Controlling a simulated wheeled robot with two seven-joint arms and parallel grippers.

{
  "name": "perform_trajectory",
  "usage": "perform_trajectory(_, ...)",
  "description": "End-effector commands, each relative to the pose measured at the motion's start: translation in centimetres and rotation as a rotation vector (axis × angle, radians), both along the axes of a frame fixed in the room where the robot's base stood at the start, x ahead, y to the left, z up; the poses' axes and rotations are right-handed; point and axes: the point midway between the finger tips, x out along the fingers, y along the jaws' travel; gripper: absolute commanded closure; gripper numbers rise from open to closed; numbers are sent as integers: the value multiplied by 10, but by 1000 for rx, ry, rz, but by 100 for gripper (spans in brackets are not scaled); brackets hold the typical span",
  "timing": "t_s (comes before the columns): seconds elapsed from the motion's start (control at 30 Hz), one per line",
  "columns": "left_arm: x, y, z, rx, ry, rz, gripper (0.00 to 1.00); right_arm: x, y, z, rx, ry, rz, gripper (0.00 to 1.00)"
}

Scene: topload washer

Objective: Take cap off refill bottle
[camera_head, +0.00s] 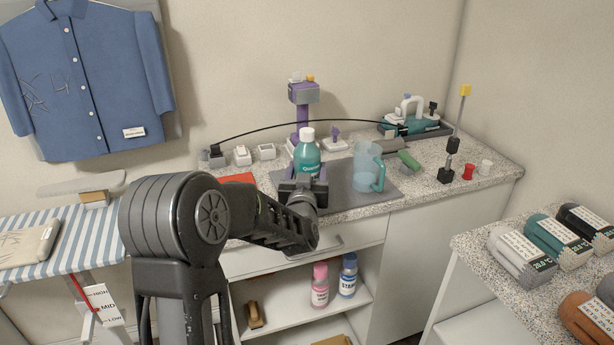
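A teal bottle (306,158) with a light label stands upright on the grey mat (343,202) on the counter. A white cap (307,134) sits on its top. My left gripper (303,184) is low in front of the bottle and hides its lower part. I cannot tell whether its fingers touch the bottle or are open or shut. A clear blue jug (366,168) with a teal handle stands to the right of the bottle on the mat. My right gripper is out of view.
A purple stand (303,105) rises behind the bottle. A teal iron-like device (408,120), a green cylinder (409,161) and a red spool (468,171) are to the right. Pink (320,287) and blue (348,276) bottles stand on the shelf below. An ironing board (70,237) is at left.

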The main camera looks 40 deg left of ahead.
Motion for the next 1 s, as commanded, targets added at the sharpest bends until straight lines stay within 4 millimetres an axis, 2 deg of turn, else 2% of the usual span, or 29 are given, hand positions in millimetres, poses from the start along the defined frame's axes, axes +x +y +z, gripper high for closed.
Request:
perform_trajectory(0.17, 0, 0, 10, 0, -4, 1, 88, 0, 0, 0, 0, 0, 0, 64)
perform_trajectory(0.27, 0, 0, 23, 0, -6, 1, 88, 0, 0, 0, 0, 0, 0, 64)
perform_trajectory(0.5, 0, 0, 71, 0, -7, 0, 88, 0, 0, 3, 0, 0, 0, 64)
perform_trajectory(0.63, 0, 0, 91, 1, -5, 0, 88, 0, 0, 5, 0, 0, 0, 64)
perform_trajectory(0.77, 0, 0, 100, 1, -2, 0, 88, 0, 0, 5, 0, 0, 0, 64)
perform_trajectory(1.0, 0, 0, 101, 1, -1, 0, 88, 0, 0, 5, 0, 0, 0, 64)
